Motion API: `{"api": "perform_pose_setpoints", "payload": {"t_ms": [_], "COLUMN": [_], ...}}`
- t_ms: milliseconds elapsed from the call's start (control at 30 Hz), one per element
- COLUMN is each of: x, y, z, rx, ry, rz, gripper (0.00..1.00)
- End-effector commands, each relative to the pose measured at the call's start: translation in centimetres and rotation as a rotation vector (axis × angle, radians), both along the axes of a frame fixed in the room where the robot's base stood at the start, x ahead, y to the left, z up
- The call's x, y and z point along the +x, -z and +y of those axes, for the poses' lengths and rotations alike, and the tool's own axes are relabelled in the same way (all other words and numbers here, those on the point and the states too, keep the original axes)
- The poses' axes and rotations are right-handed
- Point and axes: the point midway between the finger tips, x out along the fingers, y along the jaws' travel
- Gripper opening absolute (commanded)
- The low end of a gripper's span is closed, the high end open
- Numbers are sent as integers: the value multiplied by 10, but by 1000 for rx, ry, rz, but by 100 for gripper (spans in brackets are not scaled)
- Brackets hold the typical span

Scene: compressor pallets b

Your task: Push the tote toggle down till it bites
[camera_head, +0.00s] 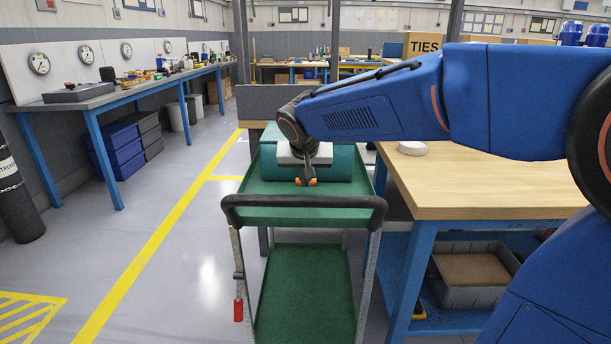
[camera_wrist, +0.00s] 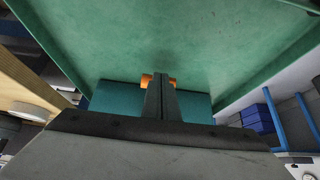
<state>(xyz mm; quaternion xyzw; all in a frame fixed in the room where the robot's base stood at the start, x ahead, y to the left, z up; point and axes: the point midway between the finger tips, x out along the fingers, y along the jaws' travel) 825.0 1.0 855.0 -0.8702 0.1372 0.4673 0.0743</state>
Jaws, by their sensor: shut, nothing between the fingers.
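The teal tote (camera_head: 341,166) stands on the top shelf of the green cart (camera_head: 333,191). Its orange toggle (camera_head: 314,182) is on the tote's near face. My gripper (camera_head: 306,180) points down in front of that face, with its fingers closed and empty. In the wrist view the orange toggle (camera_wrist: 146,80) shows on both sides of the closed fingertips (camera_wrist: 160,80), which hide its middle. I cannot tell whether the fingers touch it, or whether it is up or down. The tote (camera_wrist: 107,96) also shows behind the fingers there. My wrist hides part of the tote's top.
The cart's black handle (camera_head: 303,203) runs across its near end. A wooden-topped workbench (camera_head: 490,185) stands close on the right, with a white roll (camera_head: 412,148) on it. A grey bin (camera_head: 473,275) sits under it. The floor left of the cart is clear.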

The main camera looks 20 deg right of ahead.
Motion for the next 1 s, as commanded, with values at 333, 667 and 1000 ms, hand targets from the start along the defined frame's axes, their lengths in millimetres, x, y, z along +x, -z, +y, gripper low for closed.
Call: {"api": "perform_pose_setpoints", "payload": {"t_ms": [333,667,1000], "x": [8,18,23], "y": [18,32,36], "z": [-3,-7,-7], "rx": [-10,-10,-9], "ry": [1,1,1], "rz": [-25,-26,-26], "gripper": [0,0,0]}}
